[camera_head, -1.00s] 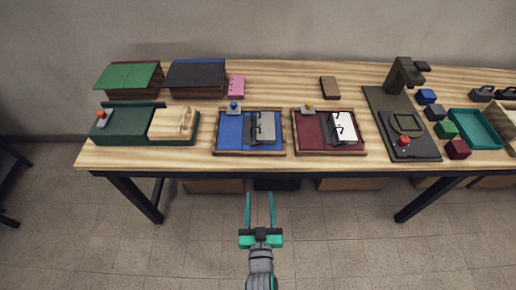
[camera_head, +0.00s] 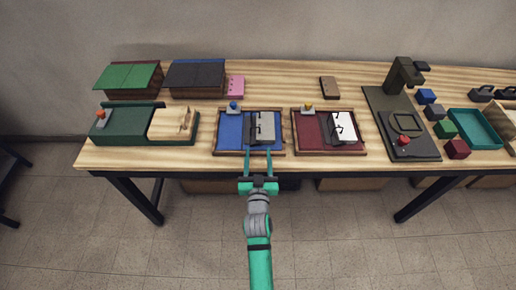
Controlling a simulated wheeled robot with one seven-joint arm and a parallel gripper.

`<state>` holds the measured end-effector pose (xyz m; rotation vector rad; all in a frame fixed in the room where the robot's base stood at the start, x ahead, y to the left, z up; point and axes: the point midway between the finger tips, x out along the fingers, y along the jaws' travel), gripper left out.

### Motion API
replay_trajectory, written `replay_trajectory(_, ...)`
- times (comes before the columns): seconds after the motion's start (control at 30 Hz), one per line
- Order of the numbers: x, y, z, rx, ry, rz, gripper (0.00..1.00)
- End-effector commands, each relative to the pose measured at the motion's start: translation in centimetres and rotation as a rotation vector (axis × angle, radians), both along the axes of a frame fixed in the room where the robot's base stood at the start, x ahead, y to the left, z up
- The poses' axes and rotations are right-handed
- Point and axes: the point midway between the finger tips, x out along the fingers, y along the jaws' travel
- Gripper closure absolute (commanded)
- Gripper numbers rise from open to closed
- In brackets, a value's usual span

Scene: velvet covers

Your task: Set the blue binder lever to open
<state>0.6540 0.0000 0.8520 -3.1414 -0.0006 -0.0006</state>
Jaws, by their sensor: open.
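The blue binder (camera_head: 231,131) lies in a wooden-rimmed tray near the table's front edge. A grey metal mechanism (camera_head: 262,128) with dark rings sits on its right half. A small lever with a blue knob (camera_head: 234,106) stands on a grey base at the binder's upper left. The lever's exact setting is too small to tell. My gripper (camera_head: 258,151) is open and empty, its two teal fingers pointing away from me over the front rim of the blue binder's tray, below the ring mechanism. I cannot tell whether they touch it.
A red binder (camera_head: 309,131) with a yellow-knobbed lever lies close on the right. A green box with an orange-knobbed lever (camera_head: 123,124) stands on the left. Covered boxes (camera_head: 196,78) and a pink block (camera_head: 235,86) are behind. Bare table (camera_head: 285,84) lies behind the binders.

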Motion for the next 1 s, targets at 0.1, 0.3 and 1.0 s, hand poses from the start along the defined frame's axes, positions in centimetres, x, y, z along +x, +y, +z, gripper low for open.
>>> replay_trajectory(0.1, 1.6, 0.1, 0.0, 0.001, -0.001, 0.001, 0.51)
replay_trajectory(0.3, 3.1, 0.0, 0.0, 0.001, 0.0, 0.0, 0.51)
replay_trajectory(1.0, 3.3, 0.0, -0.3, -0.001, 0.006, 0.0, 0.96)
